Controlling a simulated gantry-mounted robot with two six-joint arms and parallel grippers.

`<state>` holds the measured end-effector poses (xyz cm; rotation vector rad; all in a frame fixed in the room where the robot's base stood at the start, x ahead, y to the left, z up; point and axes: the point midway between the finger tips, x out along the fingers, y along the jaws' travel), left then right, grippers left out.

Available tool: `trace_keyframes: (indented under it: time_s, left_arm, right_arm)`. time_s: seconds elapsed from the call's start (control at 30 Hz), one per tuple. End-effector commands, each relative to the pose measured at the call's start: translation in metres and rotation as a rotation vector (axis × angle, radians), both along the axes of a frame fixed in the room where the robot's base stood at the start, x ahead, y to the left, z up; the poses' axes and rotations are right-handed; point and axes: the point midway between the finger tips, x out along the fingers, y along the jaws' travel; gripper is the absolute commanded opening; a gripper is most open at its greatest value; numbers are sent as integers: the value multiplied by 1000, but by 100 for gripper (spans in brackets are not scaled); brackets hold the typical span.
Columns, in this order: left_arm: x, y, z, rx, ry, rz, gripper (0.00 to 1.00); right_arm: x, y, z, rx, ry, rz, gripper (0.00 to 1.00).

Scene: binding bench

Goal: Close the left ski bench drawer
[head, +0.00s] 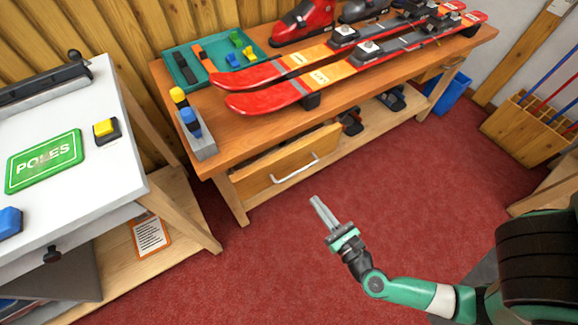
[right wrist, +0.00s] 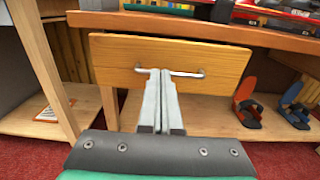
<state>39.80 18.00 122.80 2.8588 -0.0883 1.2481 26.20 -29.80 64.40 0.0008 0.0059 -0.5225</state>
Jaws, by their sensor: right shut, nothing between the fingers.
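The left ski bench drawer (head: 286,163) is a wooden front with a silver bar handle (head: 295,168), under the left part of the bench top. It stands pulled out, with a dark gap showing above its front. In the right wrist view the drawer front (right wrist: 215,68) faces me, and the handle (right wrist: 187,74) lies just beyond my fingertips. My right gripper (head: 317,204) is shut and empty, in front of the drawer and pointing towards it. In the head view it is apart from the handle. My left gripper is not in view.
The ski bench (head: 235,148) carries red skis (head: 292,92), boots and a green tray (head: 182,77). Ski bindings (right wrist: 250,110) lie on its lower shelf. A white-topped table (head: 110,185) stands at the left. Red carpet (head: 270,265) in front of the drawer is clear.

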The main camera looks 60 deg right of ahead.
Motion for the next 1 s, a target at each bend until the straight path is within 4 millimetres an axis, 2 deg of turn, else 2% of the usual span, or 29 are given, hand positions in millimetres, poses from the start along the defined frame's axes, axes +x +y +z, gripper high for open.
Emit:
trace_keyframes:
  time_s: [0.27, 0.7, 0.83, 1.0]
  left_arm:
    - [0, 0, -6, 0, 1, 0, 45]
    - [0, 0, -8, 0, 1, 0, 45]
    - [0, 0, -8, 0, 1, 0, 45]
    - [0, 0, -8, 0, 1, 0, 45]
  right_arm:
    - [19, -12, 0, 1, -5, -10, 0]
    - [99, -58, 2, -2, -5, -5, 0]
    - [114, -66, 1, -2, -3, -3, 0]
    - [122, -71, 0, -1, -2, -3, 0]
